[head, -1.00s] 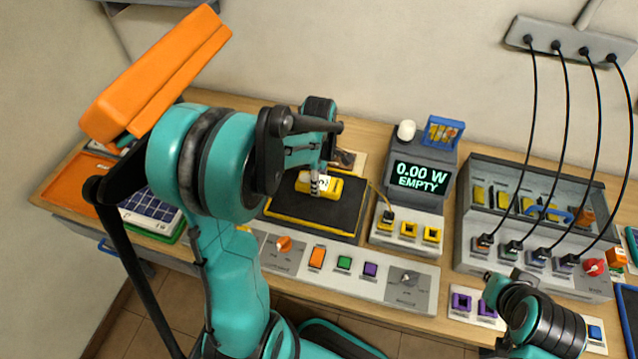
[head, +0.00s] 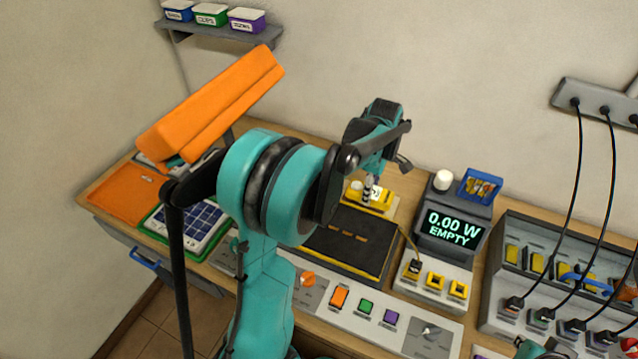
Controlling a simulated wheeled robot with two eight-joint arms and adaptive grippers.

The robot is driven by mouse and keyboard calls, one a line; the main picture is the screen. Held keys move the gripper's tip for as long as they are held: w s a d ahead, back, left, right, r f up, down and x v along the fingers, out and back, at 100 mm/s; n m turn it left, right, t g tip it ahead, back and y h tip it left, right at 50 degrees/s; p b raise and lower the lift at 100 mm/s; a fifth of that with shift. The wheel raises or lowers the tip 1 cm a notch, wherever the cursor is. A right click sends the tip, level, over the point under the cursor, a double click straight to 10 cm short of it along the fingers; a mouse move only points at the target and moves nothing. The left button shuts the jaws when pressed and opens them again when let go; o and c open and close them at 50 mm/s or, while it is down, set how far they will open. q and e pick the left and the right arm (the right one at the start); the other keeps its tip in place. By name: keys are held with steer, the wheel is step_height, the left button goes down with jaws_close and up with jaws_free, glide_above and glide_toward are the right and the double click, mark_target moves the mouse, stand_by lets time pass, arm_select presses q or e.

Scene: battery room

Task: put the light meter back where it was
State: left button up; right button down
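The yellow light meter (head: 381,201) with its small white dome lies beyond the back edge of the black mat (head: 345,243), on a pale card-like patch (head: 396,208). One finger comes down in front of the meter and a dark finger stands out to the right, so the gripper looks open. The meter's far side is hidden.
A grey power meter (head: 452,226) reading "0.00 W EMPTY" stands just right of the light meter. A switch panel (head: 376,317) runs along the front. A solar panel (head: 187,222) and an orange tray (head: 124,192) lie left. A charger box with cables (head: 508,283) stands right.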

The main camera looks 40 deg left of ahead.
arm_select(q)
steer(key=w+a+f+b, duration=0.1)
steer(key=w+a, duration=0.3)
steer(key=a, duration=0.3)
steer(key=w+a+f, duration=0.2)
steer(key=w+a, duration=0.2)
steer(key=a, duration=0.3)
steer(key=a+f+b, duration=0.1)
steer(key=a+f, duration=0.1)
steer(key=a, duration=0.2)
steer(key=s+a+f, duration=0.1)
steer(key=a+f, duration=0.1)
steer(key=a, duration=0.2)
steer(key=s+a+f+b, duration=0.1)
steer(key=a+f, duration=0.1)
steer(key=a, duration=0.2)
steer(key=shift+f+b, duration=0.3)
steer(key=shift+f, duration=0.1)
steer(key=shift+a+f, duration=0.1)
steer(key=shift+a, duration=0.05)
steer(key=shift+f, duration=0.3)
step_height(320, 180, down, 4)
steer(key=shift+r+b, duration=0.25)
steer(key=shift+b, duration=0.4)
steer(key=shift+r, duration=0.1)
